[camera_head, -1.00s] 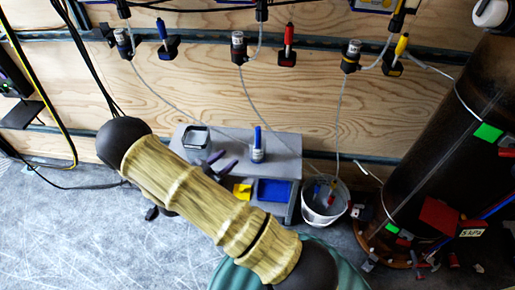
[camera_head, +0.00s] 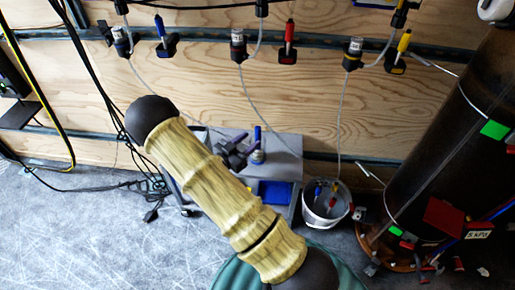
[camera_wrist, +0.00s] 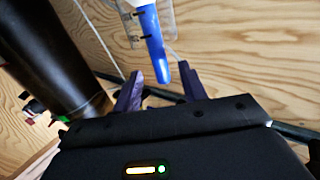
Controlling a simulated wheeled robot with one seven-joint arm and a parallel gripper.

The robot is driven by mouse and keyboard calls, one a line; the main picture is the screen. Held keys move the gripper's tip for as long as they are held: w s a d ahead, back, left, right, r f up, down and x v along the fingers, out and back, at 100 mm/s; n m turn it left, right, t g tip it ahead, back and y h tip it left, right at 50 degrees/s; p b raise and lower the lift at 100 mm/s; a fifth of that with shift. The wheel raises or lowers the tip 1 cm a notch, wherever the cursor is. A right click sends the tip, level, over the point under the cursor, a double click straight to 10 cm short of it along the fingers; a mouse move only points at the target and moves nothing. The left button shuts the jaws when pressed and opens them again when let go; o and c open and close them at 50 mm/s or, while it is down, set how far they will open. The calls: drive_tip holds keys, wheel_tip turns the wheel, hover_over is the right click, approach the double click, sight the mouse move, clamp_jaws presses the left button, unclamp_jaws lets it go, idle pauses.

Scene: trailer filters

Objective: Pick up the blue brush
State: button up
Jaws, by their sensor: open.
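The blue brush (camera_head: 258,134) stands upright in a small clear holder on the grey table, in the middle of the camera_head view. In the camera_wrist view the blue brush (camera_wrist: 151,34) appears upside down, its free end pointing down the picture. My gripper (camera_head: 246,143) is at the left side of the brush, close to it. In the camera_wrist view my gripper (camera_wrist: 160,69) is open, with purple fingers on either side of the line of the brush's tip. The tip lies just beyond the fingertips; I cannot tell whether they touch. Nothing is held.
A large dark cylinder (camera_head: 440,165) is at the right. Coloured tools hang on the wooden wall (camera_head: 205,75) behind.

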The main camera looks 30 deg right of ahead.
sight(256, 135)
drive_tip(key=b+x, duration=0.1)
drive_tip(key=x, duration=0.4)
drive_tip(key=shift+b, duration=0.4)
clamp_jaws()
drive_tip(key=shift+r, duration=0.15)
wheel_tip(256, 135, up, 18)
drive_tip(key=p, duration=0.6)
drive_tip(key=shift+p, duration=0.3)
